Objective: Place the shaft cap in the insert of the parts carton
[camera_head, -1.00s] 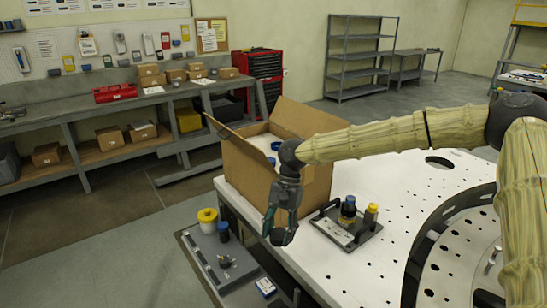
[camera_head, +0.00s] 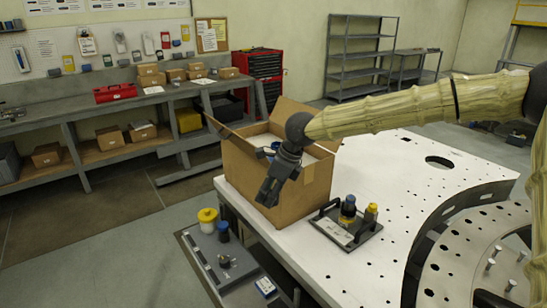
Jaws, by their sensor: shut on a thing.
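The parts carton (camera_head: 250,185) is an open brown cardboard box with raised flaps, on the near left corner of the white plate. My gripper (camera_head: 267,198) is in front of the carton's near wall, below rim height in the picture, pointing down. It is shut on the shaft cap, which is hardly visible now; a bit of blue showed at the fingertips earlier. My wrist and arm hide the carton's near right rim and part of the insert.
The plate's middle is clear.

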